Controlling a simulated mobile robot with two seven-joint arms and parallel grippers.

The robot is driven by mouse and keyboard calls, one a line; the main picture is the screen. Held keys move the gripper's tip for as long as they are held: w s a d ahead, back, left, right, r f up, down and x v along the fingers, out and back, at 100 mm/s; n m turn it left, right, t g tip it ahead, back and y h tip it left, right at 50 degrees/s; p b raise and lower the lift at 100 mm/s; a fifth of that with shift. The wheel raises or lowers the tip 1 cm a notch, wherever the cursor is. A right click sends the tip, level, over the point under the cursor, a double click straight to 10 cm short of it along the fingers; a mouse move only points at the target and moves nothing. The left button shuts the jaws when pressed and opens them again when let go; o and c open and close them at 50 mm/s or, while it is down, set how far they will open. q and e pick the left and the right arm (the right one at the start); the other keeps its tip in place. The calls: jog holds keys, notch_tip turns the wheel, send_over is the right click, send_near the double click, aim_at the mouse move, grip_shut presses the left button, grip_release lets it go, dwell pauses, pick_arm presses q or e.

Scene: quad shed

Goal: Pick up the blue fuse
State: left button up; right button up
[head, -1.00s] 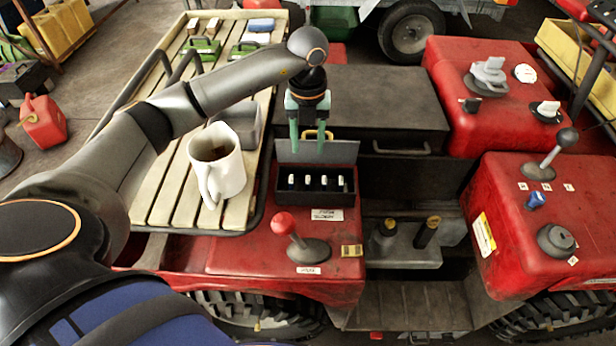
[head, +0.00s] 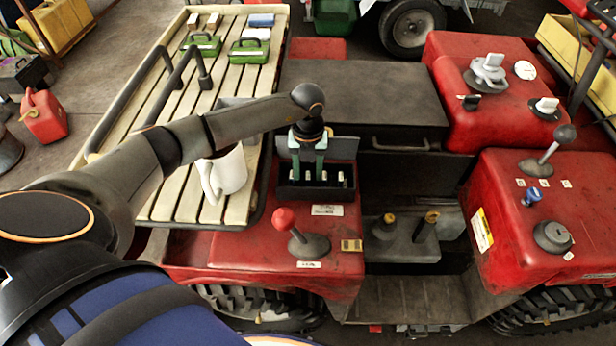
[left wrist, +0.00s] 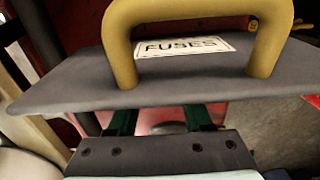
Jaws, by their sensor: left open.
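The dark fuse box (head: 287,193) stands open on the red body, left of centre in the head view. Pale-topped fuses (head: 341,178) stand in a row in it; no blue one can be made out. Its raised grey lid (head: 344,148) is behind the row. The lid also fills the left wrist view (left wrist: 70,88), with a yellow handle (left wrist: 195,10) and a "FUSES" label. My left gripper (head: 307,178) is open, pointing down over the middle of the row. Its green fingers partly hide the fuses; whether they touch one cannot be told. My right gripper is not in view.
A red-knobbed lever (head: 284,219) rises in front of the fuse box. A dark flat cover (head: 365,95) lies behind it.

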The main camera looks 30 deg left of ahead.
aim_at(308, 176)
pick_arm(q)
jog(key=shift+c, duration=0.2)
grip_shut()
jog(key=shift+r, duration=0.1)
dwell(0.4)
notch_tip(308, 176, up, 10)
jog(key=shift+b, duration=0.3)
